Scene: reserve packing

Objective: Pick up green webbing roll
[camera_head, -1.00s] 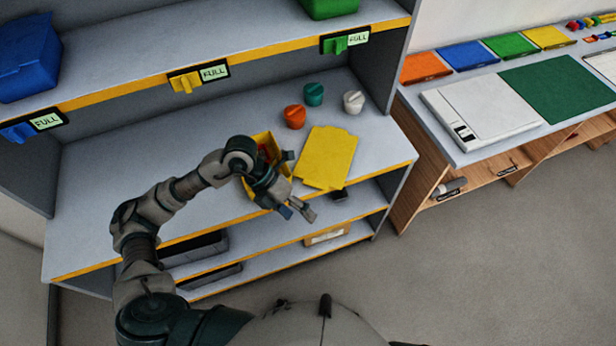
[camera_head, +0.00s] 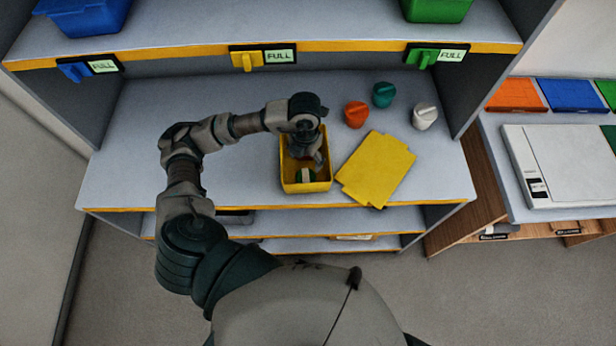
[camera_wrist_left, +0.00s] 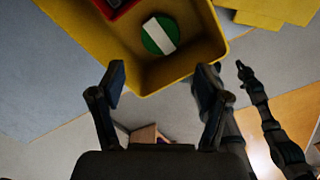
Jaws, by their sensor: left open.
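The green webbing roll (camera_head: 305,175) lies inside the yellow bin (camera_head: 305,187), near its front end. In the left wrist view the green webbing roll (camera_wrist_left: 150,42) is a green disc with a white band across it, beside the bin wall (camera_wrist_left: 215,50). My left gripper (camera_head: 312,160) reaches down over the bin. In the left wrist view my left gripper (camera_wrist_left: 160,85) is open and empty, its two fingertips spread near the bin's rim, with the roll beyond them. The right gripper is not clearly seen.
A red item (camera_wrist_left: 115,5) is also in the bin. A yellow lid (camera_head: 375,170) lies right of the bin. Orange (camera_head: 356,114), teal (camera_head: 383,95) and white (camera_head: 424,116) knobbed pieces stand behind it. The shelf left of the bin is clear. An upper shelf (camera_head: 180,53) overhangs the back.

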